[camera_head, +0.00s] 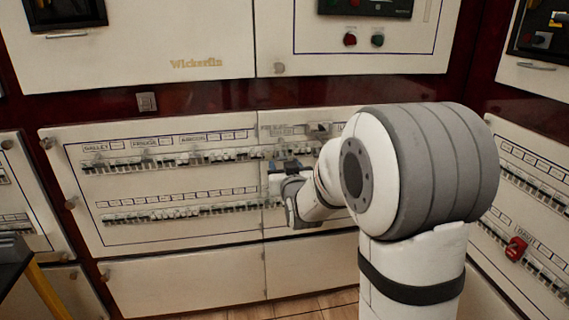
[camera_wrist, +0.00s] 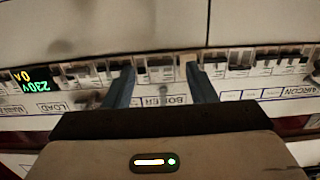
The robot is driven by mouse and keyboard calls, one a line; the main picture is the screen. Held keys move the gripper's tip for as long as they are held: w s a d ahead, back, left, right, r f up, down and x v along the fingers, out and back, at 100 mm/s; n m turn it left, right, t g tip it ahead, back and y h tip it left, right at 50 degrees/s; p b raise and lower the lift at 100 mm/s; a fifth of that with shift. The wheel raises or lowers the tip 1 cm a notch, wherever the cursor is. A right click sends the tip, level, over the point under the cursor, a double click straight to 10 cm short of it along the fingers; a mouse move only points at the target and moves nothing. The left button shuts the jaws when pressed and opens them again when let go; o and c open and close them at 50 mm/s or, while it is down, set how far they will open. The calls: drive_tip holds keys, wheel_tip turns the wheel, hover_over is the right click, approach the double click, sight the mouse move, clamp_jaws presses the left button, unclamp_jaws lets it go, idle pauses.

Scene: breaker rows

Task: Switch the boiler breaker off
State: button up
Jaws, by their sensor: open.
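The boiler label (camera_wrist: 165,100) shows upside down in the wrist view, between my gripper's two fingers. The boiler breaker (camera_wrist: 160,72) is in the row just beyond that label, with pale and dark parts between the fingertips. I cannot tell its lever's position. My gripper (camera_wrist: 160,78) is open, with one blue-grey finger on each side of this breaker group. I cannot tell whether the fingers touch it. In the head view my gripper (camera_head: 284,182) is at the panel, and my arm hides the part behind it.
More breakers (camera_wrist: 270,62) sit right of the fingers above an aircon label. A lit display (camera_wrist: 25,80) reading 230V and 0A is at the left. The head view shows a lower breaker row (camera_head: 160,213) and a red device (camera_head: 516,249) on the right panel.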

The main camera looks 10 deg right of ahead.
drive_tip(key=s+p, duration=0.1)
drive_tip(key=s, duration=0.5)
drive_tip(key=shift+r, duration=0.15)
drive_tip(key=s+r+g+p, duration=1.4)
drive_tip(key=s+r+p, duration=1.5)
drive_tip(key=p, duration=0.9)
wheel_tip(320, 180, up, 3)
drive_tip(key=shift+d+f+g+p, duration=0.1)
drive_tip(key=shift+d+g+p, duration=0.2)
drive_tip(key=shift+g, duration=0.1)
drive_tip(key=shift+c, duration=0.4)
